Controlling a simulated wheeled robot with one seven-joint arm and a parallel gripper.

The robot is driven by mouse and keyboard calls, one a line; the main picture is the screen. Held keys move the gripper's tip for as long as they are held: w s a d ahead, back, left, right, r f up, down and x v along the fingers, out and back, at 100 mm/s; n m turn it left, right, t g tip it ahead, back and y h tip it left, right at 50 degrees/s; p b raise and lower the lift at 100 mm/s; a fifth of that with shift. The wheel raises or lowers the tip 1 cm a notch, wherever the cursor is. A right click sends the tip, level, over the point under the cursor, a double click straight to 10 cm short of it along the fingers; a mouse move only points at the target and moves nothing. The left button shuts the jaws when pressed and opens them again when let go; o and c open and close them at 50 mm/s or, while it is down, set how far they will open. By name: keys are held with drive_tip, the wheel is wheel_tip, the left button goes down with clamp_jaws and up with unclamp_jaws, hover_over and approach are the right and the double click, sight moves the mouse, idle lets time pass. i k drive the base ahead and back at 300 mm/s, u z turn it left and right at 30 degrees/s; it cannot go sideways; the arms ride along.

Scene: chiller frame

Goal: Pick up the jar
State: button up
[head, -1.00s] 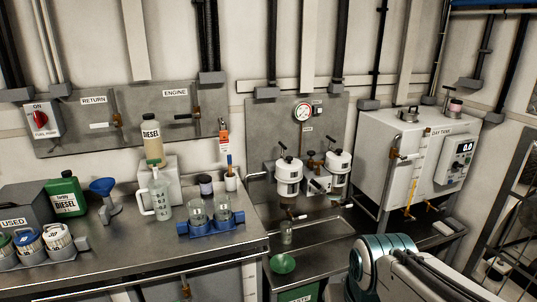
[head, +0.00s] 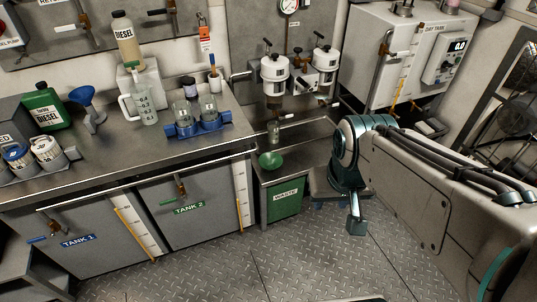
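Several vessels could be the jar. A small clear jar (head: 273,132) stands at the sink, below the white filter housings. Two open glass jars, left (head: 185,116) and right (head: 209,113), stand in a blue holder (head: 200,130) on the bench. A small jar with a dark lid (head: 189,88) stands behind them. No separate fingers can be made out.
A green bowl (head: 270,161) sits above the green waste bin (head: 285,204). The metal floor (head: 230,265) in front is clear.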

sight(273, 126)
drive_tip(key=z, duration=0.95)
drive_tip(key=i, duration=2.4)
drive_tip(key=u, duration=3.65)
